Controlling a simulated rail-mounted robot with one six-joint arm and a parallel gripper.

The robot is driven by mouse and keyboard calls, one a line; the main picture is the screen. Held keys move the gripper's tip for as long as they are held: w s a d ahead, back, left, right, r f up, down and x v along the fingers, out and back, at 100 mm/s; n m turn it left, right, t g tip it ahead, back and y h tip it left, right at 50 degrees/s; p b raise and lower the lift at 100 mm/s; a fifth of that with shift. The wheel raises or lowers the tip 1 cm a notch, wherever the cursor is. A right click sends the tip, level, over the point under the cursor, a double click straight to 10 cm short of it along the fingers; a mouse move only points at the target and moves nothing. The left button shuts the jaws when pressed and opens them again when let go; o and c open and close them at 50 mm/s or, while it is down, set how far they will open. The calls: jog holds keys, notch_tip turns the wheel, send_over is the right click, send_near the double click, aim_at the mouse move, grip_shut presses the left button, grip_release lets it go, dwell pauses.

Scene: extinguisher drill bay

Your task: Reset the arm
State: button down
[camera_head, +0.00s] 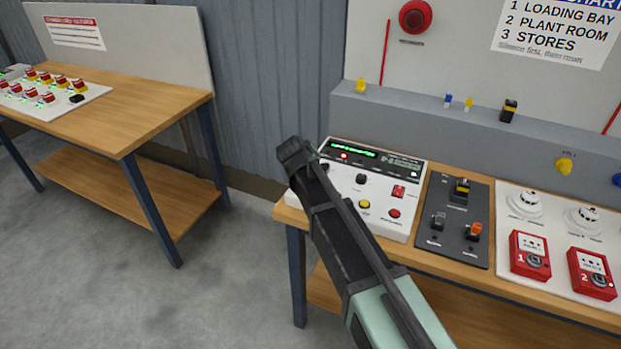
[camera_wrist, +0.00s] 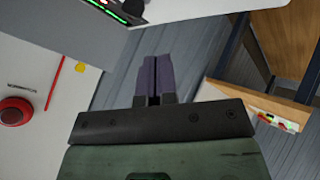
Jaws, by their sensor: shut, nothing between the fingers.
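My gripper (camera_head: 293,152) is at the end of my arm, which reaches in from the lower right of the head view. Its dark end is in the air in front of the upper left corner of the white control panel (camera_head: 340,186) and hides part of that panel. The wrist view shows the two dark fingers of my gripper (camera_wrist: 154,62) closed together with nothing between them. I cannot tell the exact height of the gripper above the bench.
The right bench (camera_head: 283,211) also holds a dark switch plate (camera_head: 455,249) and red call points (camera_head: 529,257). A grey ledge (camera_head: 420,119) with small coloured items runs behind. The left bench (camera_head: 150,119) carries a board of red buttons. Open floor (camera_head: 225,285) lies between the benches.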

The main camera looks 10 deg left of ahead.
jog(key=shift+s+d+f, duration=0.15)
jog(key=shift+s+f, duration=0.05)
jog(key=shift+s, duration=0.05)
jog(key=s+d+f+m+g, duration=0.2)
jog(key=s+d+m+g, duration=0.2)
jog(key=s+d, duration=0.9)
jog(key=s+d+f+m+g+y, duration=0.1)
jog(key=s+d+g, duration=0.4)
jog(key=s+d, duration=0.9)
jog(key=shift+d+f+m, duration=0.55)
jog(key=shift+f+m, duration=0.35)
jog(key=shift+m, duration=0.5)
